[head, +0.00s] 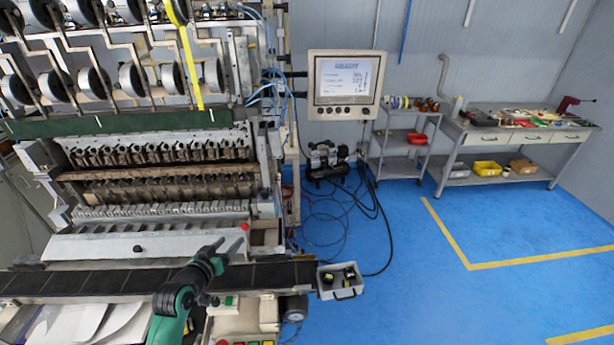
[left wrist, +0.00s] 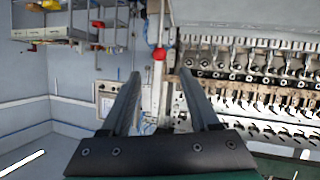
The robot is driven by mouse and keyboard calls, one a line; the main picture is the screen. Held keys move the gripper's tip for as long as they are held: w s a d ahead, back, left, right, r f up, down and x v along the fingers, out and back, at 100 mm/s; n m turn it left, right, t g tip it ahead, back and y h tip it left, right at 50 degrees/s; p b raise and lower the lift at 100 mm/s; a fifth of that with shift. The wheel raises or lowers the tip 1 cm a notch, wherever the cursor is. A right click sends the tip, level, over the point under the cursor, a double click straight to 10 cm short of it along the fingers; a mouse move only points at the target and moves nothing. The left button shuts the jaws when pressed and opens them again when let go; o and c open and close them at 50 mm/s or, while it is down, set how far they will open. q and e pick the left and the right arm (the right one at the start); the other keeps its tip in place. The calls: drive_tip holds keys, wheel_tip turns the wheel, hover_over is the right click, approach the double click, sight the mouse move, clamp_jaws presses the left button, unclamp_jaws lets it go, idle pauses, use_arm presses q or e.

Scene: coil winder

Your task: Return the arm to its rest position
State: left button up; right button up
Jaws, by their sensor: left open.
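My left gripper (head: 229,243) is open and empty. It is held over the front of the coil winder (head: 150,190), near the right end of its pale front panel (head: 120,245) and the black conveyor belt (head: 90,278). In the left wrist view its two fingers (left wrist: 160,76) are spread, with nothing between them. A red knob (left wrist: 159,54) shows beyond the fingertips, and the winder's row of spindles (left wrist: 260,85) is to the right. My right arm is not in view.
A small grey bin (head: 340,291) with dark parts in it stands at the belt's right end. A monitor (head: 343,83) hangs right of the winder. A shelf cart (head: 400,145) and a workbench (head: 510,125) stand at the back. The blue floor at right is clear.

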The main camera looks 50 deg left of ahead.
use_arm(q)
drive_tip(key=w+d+r+m+t+h, duration=0.1)
drive_tip(key=w+d+r+m+t, duration=0.15)
drive_tip(key=w+d+r, duration=0.45)
drive_tip(key=w+d+r+m+t+h, duration=0.2)
drive_tip(key=w+d+r+t, duration=0.15)
drive_tip(key=d+r, duration=0.4)
drive_tip(key=w+d+r+m+t+h, duration=0.1)
drive_tip(key=w+d+r+m+t, duration=0.1)
drive_tip(key=w+d+r, duration=0.6)
drive_tip(key=s+d+r+m+t+h, duration=0.1)
drive_tip(key=s+d+r+t+h, duration=0.25)
drive_tip(key=r, duration=0.65)
drive_tip(key=s+d+r+m+t+h, duration=0.1)
drive_tip(key=s+d+r+m+t, duration=0.1)
drive_tip(key=s+d+r, duration=0.6)
drive_tip(key=s+d+r+m+t+h, duration=0.1)
drive_tip(key=d+r+t+h, duration=0.15)
drive_tip(key=r, duration=0.85)
wheel_tip(320, 180, up, 18)
drive_tip(key=s+y+p, duration=0.1)
drive_tip(key=s+p, duration=0.1)
drive_tip(key=p, duration=1.4)
drive_tip(key=shift+s+a+t, duration=0.25)
drive_tip(key=shift+s+t, duration=0.05)
